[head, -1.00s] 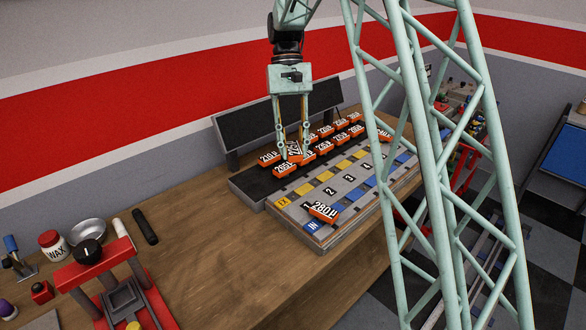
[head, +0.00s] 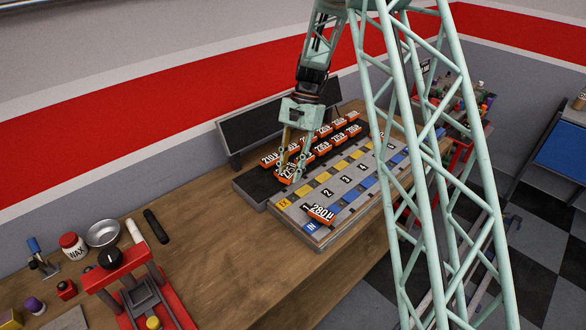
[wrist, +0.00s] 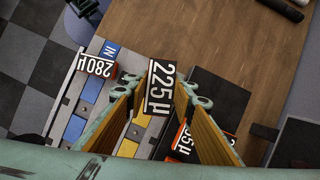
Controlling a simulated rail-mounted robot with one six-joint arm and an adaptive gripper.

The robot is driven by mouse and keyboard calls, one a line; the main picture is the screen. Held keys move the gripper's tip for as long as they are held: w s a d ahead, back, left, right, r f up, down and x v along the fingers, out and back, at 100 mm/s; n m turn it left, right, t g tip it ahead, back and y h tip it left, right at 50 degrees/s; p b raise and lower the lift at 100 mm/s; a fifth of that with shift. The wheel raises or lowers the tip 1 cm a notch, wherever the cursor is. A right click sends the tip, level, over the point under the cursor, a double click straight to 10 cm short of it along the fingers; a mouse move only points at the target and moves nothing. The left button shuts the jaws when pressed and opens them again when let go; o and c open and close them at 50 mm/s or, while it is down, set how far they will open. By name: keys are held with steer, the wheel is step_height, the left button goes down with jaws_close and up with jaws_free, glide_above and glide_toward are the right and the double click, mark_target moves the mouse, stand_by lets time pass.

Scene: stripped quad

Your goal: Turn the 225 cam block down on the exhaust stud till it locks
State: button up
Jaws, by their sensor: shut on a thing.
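The orange 225 cam block (head: 287,176) is between the fingertips of my gripper (head: 290,165), which is shut on it. In the wrist view the 225 block (wrist: 160,87) shows its black label face, over the border of the grey board and black rack. In the head view it is at the rack's front edge, near the yellow EX square (head: 283,203). The grey board (head: 330,192) has numbered positions with yellow squares on one side and blue on the other. I cannot make out the exhaust stud; whether the block touches anything below is unclear.
A 280 block (head: 320,214) sits tilted by the blue IN square at the board's near end. Other orange blocks (head: 323,146) stand in rows on the black rack (head: 256,185). A red press (head: 112,270) stands at left; bare bench (head: 215,240) lies between.

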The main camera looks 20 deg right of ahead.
steer(key=shift+d+f+m+t+y+p, duration=0.15)
steer(key=shift+d+f+m+t+p, duration=0.15)
steer(key=shift+f+m+p, duration=0.4)
steer(key=shift+d+f+m+t+y+p, duration=0.2)
steer(key=shift+f+m+t+p, duration=0.15)
steer(key=shift+m+p, duration=0.65)
steer(key=shift+f, duration=0.1)
